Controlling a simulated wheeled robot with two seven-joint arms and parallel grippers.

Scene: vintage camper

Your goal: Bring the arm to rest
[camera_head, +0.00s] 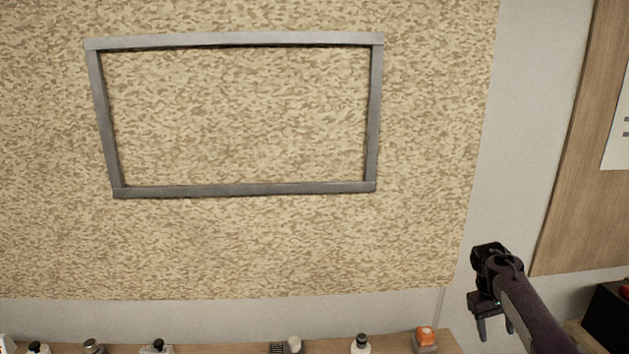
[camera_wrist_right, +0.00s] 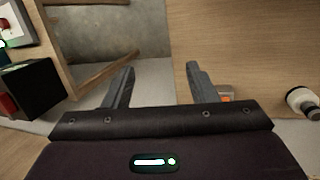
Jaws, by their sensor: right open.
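My right gripper (camera_head: 495,328) hangs at the lower right in the head view, in front of the pale wall and pointing down. Its two fingers are apart with nothing between them. In the right wrist view the open fingers (camera_wrist_right: 160,88) also show, spread and empty, above a wooden surface and a grey gap. My left gripper is in neither view.
A wooden shelf (camera_head: 310,347) runs along the bottom, with several small items, including an orange-topped one (camera_head: 425,336) and a dark-capped bottle (camera_head: 361,344). A grey frame (camera_head: 245,189) is on the patterned wall. A black box (camera_head: 606,318) stands at the right.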

